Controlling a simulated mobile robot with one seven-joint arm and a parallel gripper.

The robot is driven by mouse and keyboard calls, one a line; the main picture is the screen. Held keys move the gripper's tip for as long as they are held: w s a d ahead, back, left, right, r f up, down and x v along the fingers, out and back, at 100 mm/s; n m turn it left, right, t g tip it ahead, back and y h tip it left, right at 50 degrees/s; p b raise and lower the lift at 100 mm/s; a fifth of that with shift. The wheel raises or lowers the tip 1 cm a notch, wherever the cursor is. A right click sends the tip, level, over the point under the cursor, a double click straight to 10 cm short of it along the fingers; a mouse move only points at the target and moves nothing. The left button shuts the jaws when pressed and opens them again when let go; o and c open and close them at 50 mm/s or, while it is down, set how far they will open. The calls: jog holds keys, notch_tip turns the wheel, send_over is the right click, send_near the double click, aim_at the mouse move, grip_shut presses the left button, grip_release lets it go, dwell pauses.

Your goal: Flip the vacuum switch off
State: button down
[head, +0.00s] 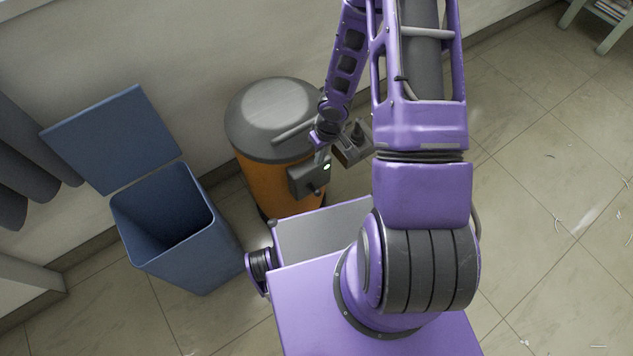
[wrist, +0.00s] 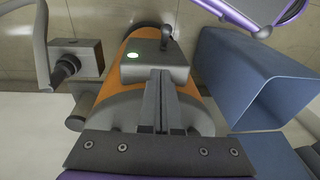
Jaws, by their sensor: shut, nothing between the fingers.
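The vacuum is an orange canister (head: 268,183) with a grey domed lid (head: 270,112), standing by the wall. A dark grey switch box (head: 304,178) with a lit green light is on its side. In the wrist view the switch box (wrist: 150,70) lies just beyond my fingertips, its green light (wrist: 132,56) on the left. A dark lever with a rounded end, the switch (wrist: 166,36), stands at the box's far edge. My gripper (wrist: 160,76) is shut and empty, its fingers overlapping the box's near edge; I cannot tell whether they touch. In the head view my arm partly hides the gripper.
A blue bin (head: 180,225) with its lid open stands left of the vacuum; it also shows at right in the wrist view (wrist: 235,75). A grey fitting with a black knob (head: 355,138) juts out right of the vacuum. The tiled floor at right is mostly clear, with small scraps.

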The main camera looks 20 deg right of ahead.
jog(key=b, duration=0.4)
send_over(315, 187)
jog(key=f, duration=1)
jog(key=shift+w+d, duration=0.25)
jog(key=shift+s+a+f+b, duration=0.1)
jog(key=shift+s+f+b, duration=0.45)
jog(key=shift+f, duration=0.35)
jog(key=shift+f+t, duration=0.1)
jog(key=shift+t, duration=0.2)
